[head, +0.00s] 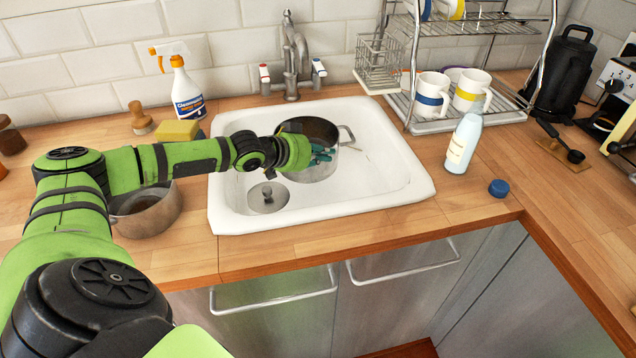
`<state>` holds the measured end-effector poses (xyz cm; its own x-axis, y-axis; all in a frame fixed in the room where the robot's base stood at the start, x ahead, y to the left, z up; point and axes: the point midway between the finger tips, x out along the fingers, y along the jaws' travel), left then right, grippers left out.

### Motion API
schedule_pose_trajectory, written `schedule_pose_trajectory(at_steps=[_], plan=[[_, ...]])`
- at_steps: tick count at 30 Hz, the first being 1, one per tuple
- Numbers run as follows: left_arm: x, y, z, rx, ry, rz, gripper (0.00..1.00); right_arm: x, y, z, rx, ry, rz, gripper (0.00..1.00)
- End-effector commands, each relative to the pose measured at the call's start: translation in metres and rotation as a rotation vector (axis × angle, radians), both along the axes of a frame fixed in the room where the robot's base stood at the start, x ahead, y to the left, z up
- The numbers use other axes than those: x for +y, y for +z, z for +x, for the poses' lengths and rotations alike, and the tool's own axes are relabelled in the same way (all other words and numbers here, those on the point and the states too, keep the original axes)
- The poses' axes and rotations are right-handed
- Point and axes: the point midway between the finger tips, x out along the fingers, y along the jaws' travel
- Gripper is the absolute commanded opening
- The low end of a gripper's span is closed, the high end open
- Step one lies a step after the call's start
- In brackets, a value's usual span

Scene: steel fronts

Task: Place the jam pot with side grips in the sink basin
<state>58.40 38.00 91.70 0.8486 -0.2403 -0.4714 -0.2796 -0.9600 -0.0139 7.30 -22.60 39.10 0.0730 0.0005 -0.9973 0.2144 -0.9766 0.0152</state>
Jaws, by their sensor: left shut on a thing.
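The jam pot (318,174), a grey metal pot with a side grip showing at its right, is within the outline of the white sink basin (382,183), toward its back. My left gripper (321,154) reaches in from the left and is shut on the jam pot at its near side. The gripper and wrist hide part of the pot's left side and its other grip. I cannot tell whether the pot's bottom touches the basin floor. My right gripper is not in view.
A round metal lid or drain piece (267,198) is at the basin's left. Another pot (150,214) stands on the counter under my left arm. The tap (291,60) is behind the basin. A bottle (462,145) and blue cap (498,188) are to the right, near the dish rack (462,124).

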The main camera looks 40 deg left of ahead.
Motion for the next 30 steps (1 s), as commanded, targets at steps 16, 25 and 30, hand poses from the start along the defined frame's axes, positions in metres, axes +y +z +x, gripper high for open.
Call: schedule_pose_trajectory(at_steps=[16,25,30], plan=[[0.000,-0.063,0.001,-0.004,0.000,0.000,0.00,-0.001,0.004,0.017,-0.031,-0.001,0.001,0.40],[0.000,-0.070,0.001,-0.006,-0.001,0.002,0.00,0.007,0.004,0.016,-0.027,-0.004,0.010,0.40],[0.000,-0.074,0.000,0.001,0.001,0.001,0.35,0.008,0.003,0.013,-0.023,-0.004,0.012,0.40]])
